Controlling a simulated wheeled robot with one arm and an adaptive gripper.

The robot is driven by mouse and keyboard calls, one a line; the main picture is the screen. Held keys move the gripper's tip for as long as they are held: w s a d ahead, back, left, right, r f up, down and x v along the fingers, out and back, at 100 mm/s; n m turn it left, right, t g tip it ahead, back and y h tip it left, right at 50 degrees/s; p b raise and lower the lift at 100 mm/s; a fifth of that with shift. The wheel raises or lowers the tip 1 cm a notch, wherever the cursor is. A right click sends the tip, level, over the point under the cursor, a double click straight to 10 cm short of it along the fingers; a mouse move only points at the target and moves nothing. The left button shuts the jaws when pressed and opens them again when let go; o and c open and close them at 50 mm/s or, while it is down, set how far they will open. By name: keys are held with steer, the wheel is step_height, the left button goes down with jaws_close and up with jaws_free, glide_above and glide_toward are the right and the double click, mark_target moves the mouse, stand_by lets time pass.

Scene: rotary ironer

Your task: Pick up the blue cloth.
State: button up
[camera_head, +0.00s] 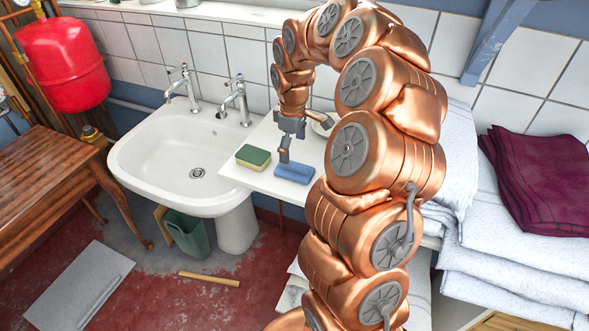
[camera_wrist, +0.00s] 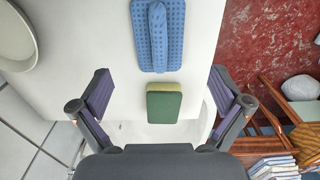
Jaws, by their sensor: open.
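The blue cloth (camera_head: 294,172) lies on the white counter beside the sink, folded or rolled. In the wrist view the blue cloth (camera_wrist: 172,40) has a dimpled surface with a raised roll along its middle. My gripper (camera_head: 286,153) is over the counter, close to the cloth; the gap between them is hard to judge. In the wrist view my gripper (camera_wrist: 160,92) is open, its fingers wide apart with nothing held. The cloth appears ahead of the fingertips there. A green and yellow sponge (camera_head: 253,157) lies left of the cloth and shows between the fingers in the wrist view (camera_wrist: 163,106).
The white sink (camera_head: 165,150) with two taps is left of the counter (camera_head: 262,180). A pale round dish (camera_head: 322,124) stands behind my gripper. Folded white towels (camera_head: 520,262) and a dark red cloth (camera_head: 540,180) are stacked at the right. The counter's front edge is close to the blue cloth.

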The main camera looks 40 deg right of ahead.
mark_target(294, 164)
steer(key=shift+s+d+f+p, duration=0.1)
steer(key=shift+f+p, duration=0.65)
steer(key=shift+f, duration=1)
steer(key=shift+d+f+p, duration=0.1)
steer(key=shift+f+p, duration=0.6)
steer(key=shift+f, duration=1)
steer(key=shift+c, duration=0.3)
steer(key=c, duration=1.1)
steer(key=shift+c, duration=0.2)
steer(key=shift+r, duration=0.15)
step_height(294, 164, up, 10)
steer(key=b, duration=0.3)
